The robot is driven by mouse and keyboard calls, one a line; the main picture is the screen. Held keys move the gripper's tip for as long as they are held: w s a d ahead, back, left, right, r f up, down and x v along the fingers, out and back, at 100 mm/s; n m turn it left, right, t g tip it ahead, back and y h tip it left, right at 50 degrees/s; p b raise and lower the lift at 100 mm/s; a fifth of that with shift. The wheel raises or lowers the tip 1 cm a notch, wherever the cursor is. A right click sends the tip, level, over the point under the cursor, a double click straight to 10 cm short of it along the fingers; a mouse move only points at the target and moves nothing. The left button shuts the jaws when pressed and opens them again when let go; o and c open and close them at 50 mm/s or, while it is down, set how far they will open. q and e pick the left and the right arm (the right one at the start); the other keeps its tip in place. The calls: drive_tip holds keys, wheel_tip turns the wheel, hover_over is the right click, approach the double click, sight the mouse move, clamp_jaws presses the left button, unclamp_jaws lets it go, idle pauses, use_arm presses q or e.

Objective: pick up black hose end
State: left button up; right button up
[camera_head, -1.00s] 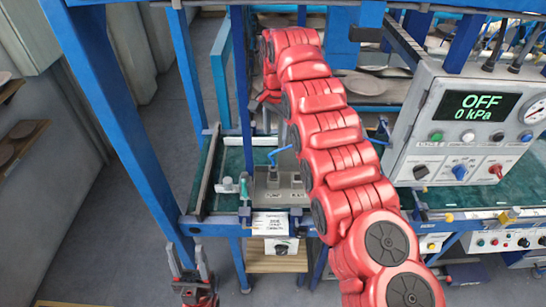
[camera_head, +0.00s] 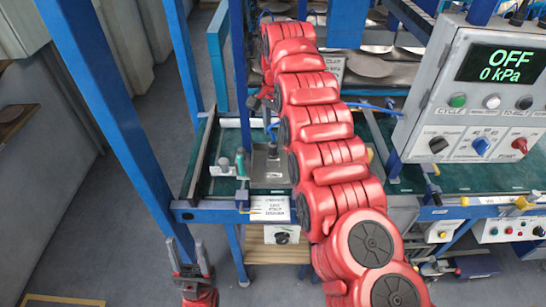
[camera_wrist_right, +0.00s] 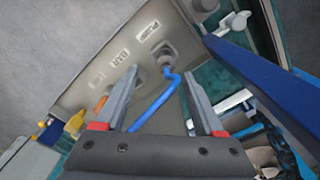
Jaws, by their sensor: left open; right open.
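A blue hose (camera_wrist_right: 157,103) runs between the fingers of my right gripper (camera_wrist_right: 161,72) in the wrist view. It meets a dark grey fitting (camera_wrist_right: 166,58) on a grey metal plate (camera_wrist_right: 112,62) labelled PUMP and BAR. My right gripper is open, and its fingers point at the plate without visibly holding anything. I cannot make out a clearly black hose end. In the head view the blue hose (camera_head: 272,127) stands at the plate, beside my red right arm, which hides the right gripper. My left gripper (camera_head: 187,247) is open and empty at the lower left, away from the bench.
A blue frame post (camera_head: 105,95) rises near my left gripper. A control panel (camera_head: 470,95) reading OFF, 0 kPa hangs at the right. Plates (camera_head: 370,66) lie on a rack behind my arm.

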sight(273, 140)
drive_tip(key=shift+w+f, duration=0.1)
drive_tip(key=shift+f, duration=0.3)
drive_tip(key=shift+a+f+p, duration=0.1)
drive_tip(key=shift+f+p, duration=0.15)
drive_tip(key=shift+p, duration=0.1)
drive_tip(key=f, duration=0.1)
drive_tip(key=f+p, duration=0.1)
drive_tip(key=f, duration=0.1)
drive_tip(key=f+p, duration=0.1)
drive_tip(key=shift+a+f, duration=0.15)
drive_tip(key=shift+a, duration=0.25)
drive_tip(key=shift+f, duration=0.15)
clamp_jaws()
